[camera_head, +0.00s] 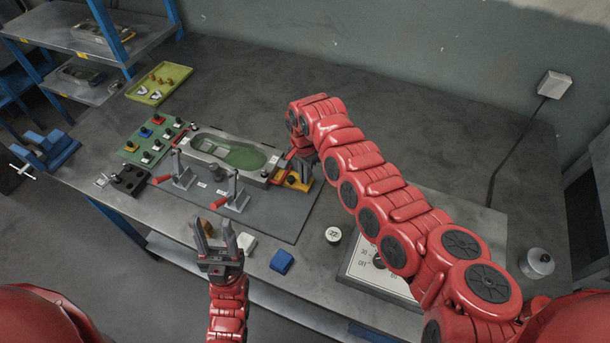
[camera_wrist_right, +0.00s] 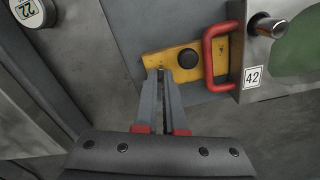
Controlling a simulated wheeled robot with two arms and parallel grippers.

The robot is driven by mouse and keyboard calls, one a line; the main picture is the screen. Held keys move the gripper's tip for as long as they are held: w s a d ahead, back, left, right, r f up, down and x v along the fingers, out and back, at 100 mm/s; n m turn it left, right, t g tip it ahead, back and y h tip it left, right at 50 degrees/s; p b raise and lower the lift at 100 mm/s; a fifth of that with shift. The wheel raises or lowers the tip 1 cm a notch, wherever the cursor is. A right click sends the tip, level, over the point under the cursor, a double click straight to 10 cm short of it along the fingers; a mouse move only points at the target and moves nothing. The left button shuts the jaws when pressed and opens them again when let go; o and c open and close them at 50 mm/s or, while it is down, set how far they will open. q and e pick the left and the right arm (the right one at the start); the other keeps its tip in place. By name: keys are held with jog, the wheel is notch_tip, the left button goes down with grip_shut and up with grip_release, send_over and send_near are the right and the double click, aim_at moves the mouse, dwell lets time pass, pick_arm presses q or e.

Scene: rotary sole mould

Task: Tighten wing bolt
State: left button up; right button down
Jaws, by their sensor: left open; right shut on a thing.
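The grey sole mould (camera_head: 232,155) with a green sole-shaped cavity lies on a dark mat on the bench. At its right end sits a yellow bracket (camera_head: 300,183); the right wrist view shows this bracket (camera_wrist_right: 190,55) with a black round knob (camera_wrist_right: 188,58) beside a red handle (camera_wrist_right: 219,56). My right gripper (camera_wrist_right: 160,76) is shut at the bracket's end, its fingertips close together on a small thing they mostly hide, probably the wing bolt. My left gripper (camera_head: 213,230) is open near the bench's front edge, away from the mould.
Two red-handled toggle clamps (camera_head: 236,195) stand in front of the mould. A green board (camera_head: 155,140) and a yellow tray (camera_head: 159,83) lie left. A blue block (camera_head: 282,261), a white block (camera_head: 246,242) and a round "22" piece (camera_head: 333,234) are near the front. A dial panel (camera_head: 365,263) lies right.

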jog(key=shift+w+m, duration=0.1)
jog(key=shift+m, duration=0.3)
jog(key=c, duration=1)
grip_release()
jog(key=shift+r, duration=0.3)
notch_tip(320, 180, up, 6)
jog(key=b, duration=0.2)
jog(key=shift+b, duration=0.35)
notch_tip(320, 180, up, 11)
jog(key=shift+b, duration=0.45)
